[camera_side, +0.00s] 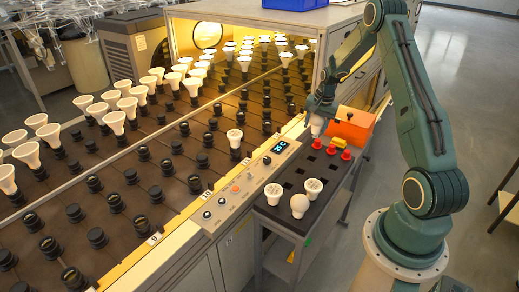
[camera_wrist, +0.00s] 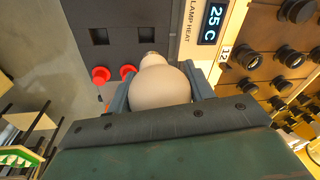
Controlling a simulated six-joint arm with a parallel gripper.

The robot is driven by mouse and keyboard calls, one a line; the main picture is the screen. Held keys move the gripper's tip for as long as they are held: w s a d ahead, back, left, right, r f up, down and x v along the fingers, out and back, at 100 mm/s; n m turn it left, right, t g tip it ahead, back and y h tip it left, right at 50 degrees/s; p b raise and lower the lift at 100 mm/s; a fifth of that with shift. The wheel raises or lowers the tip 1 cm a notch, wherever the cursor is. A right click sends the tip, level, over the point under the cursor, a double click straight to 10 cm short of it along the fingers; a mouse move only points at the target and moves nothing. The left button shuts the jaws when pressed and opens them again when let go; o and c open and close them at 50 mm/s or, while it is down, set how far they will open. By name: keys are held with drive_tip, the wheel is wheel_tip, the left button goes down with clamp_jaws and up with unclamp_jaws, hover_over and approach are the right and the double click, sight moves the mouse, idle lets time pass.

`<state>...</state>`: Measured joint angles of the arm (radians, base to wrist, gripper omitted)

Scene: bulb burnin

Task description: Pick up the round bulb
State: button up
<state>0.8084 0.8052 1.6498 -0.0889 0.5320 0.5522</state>
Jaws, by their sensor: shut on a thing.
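My gripper (camera_side: 319,113) is shut on a round white bulb (camera_wrist: 160,86), one finger on each side of its globe in the wrist view. The bulb's narrow base points away from the wrist. In the side view the held bulb (camera_side: 316,130) hangs below my gripper, over the far part of the dark bench tray, near the red caps. Whether its base touches the tray is not clear. A second round bulb (camera_side: 299,206) stands at the near end of the tray.
Two flat-faced bulbs (camera_side: 273,193) (camera_side: 313,187) stand near the second round bulb. A control panel (camera_side: 251,174) borders the socket rack (camera_side: 169,194).

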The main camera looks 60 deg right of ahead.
wheel_tip(320, 180, up, 8)
drive_tip(key=shift+f, duration=0.2)
idle(0.6)
drive_tip(key=w+a+f+n, duration=0.2)
drive_tip(key=w+a+n, duration=0.1)
drive_tip(key=w+a, duration=1.45)
drive_tip(key=w+a+f+n, duration=0.1)
drive_tip(key=w+a, duration=0.2)
drive_tip(key=a, duration=0.8)
drive_tip(key=w+a+f+n+y, duration=0.1)
drive_tip(key=w+a, duration=0.3)
drive_tip(key=a, duration=0.7)
drive_tip(key=shift+w+a+f+n, duration=0.15)
drive_tip(key=shift+f+n, duration=0.3)
drive_tip(key=shift+n, duration=0.05)
drive_tip(key=shift+f, duration=0.2)
drive_tip(key=shift+f, duration=2.2)
